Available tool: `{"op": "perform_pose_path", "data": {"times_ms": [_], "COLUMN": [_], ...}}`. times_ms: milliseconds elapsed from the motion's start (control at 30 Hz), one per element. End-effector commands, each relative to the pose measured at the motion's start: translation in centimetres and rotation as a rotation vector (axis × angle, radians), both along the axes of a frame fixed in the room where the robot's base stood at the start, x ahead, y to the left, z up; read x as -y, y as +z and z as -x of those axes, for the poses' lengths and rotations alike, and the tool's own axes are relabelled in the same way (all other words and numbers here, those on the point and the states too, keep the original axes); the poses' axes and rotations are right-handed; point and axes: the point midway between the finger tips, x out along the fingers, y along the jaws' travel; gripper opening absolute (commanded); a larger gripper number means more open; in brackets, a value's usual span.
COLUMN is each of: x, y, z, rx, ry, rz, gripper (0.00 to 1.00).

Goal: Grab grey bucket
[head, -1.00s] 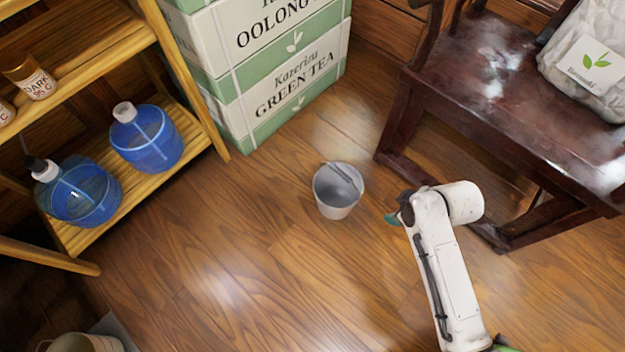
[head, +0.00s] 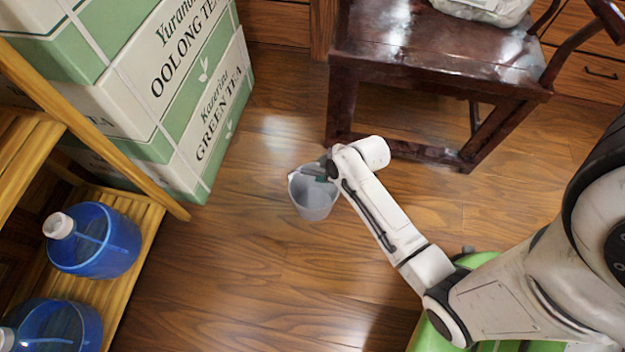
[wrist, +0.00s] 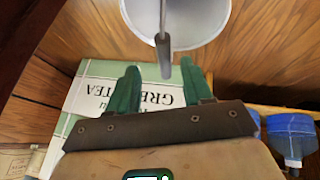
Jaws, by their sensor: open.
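The grey bucket (head: 314,200) stands upright on the wooden floor in the middle of the head view. Its rim and interior show at the top of the wrist view (wrist: 209,35). Its grey handle (wrist: 163,42) points down that picture, with its end between my two green fingertips. My gripper (wrist: 159,66) is open, its fingers apart on either side of the handle's end. In the head view my gripper (head: 322,174) is at the bucket's right rim, partly hidden by my wrist. I cannot tell whether the fingers touch the handle.
A dark wooden chair (head: 385,75) stands behind and right of the bucket. Stacked tea boxes (head: 185,90) are at the left. A wooden shelf (head: 150,225) with blue bottles (head: 95,245) stands at the lower left. Floor in front of the bucket is clear.

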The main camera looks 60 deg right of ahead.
Motion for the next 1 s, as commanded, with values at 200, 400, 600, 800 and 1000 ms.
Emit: {"op": "perform_pose_path", "data": {"times_ms": [200, 400, 600, 800, 1000], "x": [-0.1, -0.5, -0.6, -0.6, -0.6], "y": [-1.0, -3.1, -4.9, -4.8, -4.8], "z": [-0.6, -1.8, -3.0, -3.1, -3.0], "rx": [0.000, 0.001, 0.000, 0.000, 0.000], "ry": [0.000, 0.000, -0.001, -0.001, 0.000], "rz": [0.001, 0.000, 0.001, 0.002, 0.001], "gripper": [0.50, 0.50, 0.50, 0.50, 0.34]}}
